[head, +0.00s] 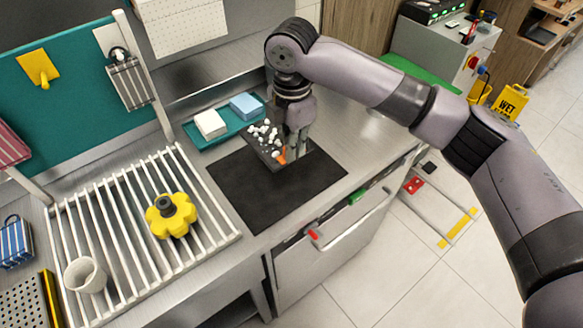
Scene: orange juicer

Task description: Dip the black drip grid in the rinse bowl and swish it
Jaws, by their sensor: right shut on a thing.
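My right gripper (295,150) points down over the back of the counter, at the far edge of a black mat. It is shut, and its fingertips are at a dark flat piece (262,150) with white clumps on it. This piece looks like the black drip grid, but its openings are too small to make out. A small orange bit (282,157) shows beside the fingertips. Whether the piece touches the mat I cannot tell. I cannot make out a rinse bowl. My left gripper is not in view.
The black mat (250,200) is otherwise bare. A teal tray (194,134) with a white block (210,124) and a blue sponge (246,106) stands behind it. On the left, a slatted rack (110,215) bears a yellow knob (170,224) and a white cup (86,279).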

